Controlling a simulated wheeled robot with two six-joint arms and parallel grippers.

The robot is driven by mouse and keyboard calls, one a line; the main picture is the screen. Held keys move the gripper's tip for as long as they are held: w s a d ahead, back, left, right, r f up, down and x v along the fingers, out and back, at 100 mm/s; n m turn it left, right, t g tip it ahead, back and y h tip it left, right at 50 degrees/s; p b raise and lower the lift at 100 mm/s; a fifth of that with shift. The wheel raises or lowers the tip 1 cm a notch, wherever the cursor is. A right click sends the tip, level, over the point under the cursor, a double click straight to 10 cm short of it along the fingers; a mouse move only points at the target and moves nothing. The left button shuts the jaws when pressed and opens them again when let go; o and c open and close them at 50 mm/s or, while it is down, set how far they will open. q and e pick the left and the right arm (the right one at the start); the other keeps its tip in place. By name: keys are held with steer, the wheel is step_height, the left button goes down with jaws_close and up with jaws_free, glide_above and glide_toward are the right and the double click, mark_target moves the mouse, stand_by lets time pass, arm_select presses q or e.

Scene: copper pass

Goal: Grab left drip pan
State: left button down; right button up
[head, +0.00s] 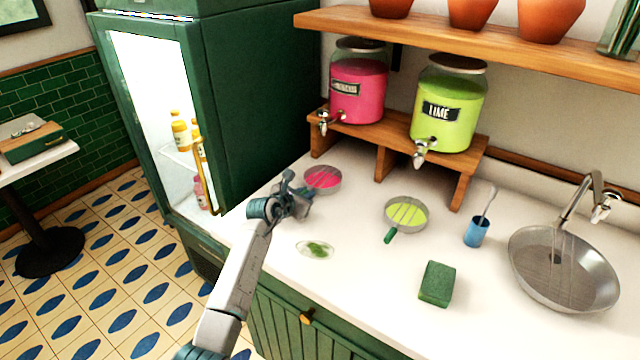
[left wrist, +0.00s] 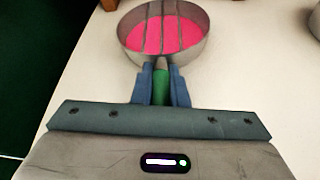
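The left drip pan is a round metal pan (head: 323,179) holding pink liquid under a bar grate, on the white counter below the pink dispenser. It also shows in the left wrist view (left wrist: 163,35), where its green handle (left wrist: 161,88) points toward my gripper. My left gripper (head: 298,193) is at that handle, and its two blue fingers (left wrist: 161,80) lie along both sides with no clear gap, so it looks shut on it. In the head view the gripper hides the handle. My right gripper is not in view.
A second drip pan (head: 407,214) with lime liquid stands to the right. The pink (head: 357,92) and lime (head: 447,105) dispensers are on a wooden stand (head: 398,136) behind. A small clear dish (head: 315,248), green sponge (head: 437,284), blue cup (head: 476,233) and sink (head: 565,268) share the counter.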

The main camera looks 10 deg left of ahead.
mark_target(305, 185)
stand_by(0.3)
arm_select(q)
steer(key=shift+r, duration=0.15)
steer(key=shift+r+b, duration=0.7)
steer(key=shift+r, duration=0.7)
steer(key=shift+s+r, duration=0.15)
steer(key=shift+s, duration=0.05)
steer(key=s+b, duration=0.1)
steer(key=s, duration=0.3)
steer(key=s+d+b, duration=0.1)
steer(key=s, duration=0.3)
steer(key=s+r+b, duration=0.1)
steer(key=s, duration=0.3)
steer(key=shift+s+d+r, duration=0.1)
steer(key=shift+s+d, duration=0.15)
steer(key=shift+s, duration=0.05)
steer(key=shift+s+d+r+b, duration=0.1)
steer(key=shift+s+b, duration=0.15)
steer(key=shift+s, duration=0.4)
steer(key=shift+s+d+r+b, duration=0.1)
steer(key=shift+s+b, duration=0.15)
steer(key=shift+s, duration=0.4)
steer(key=shift+s, duration=0.1)
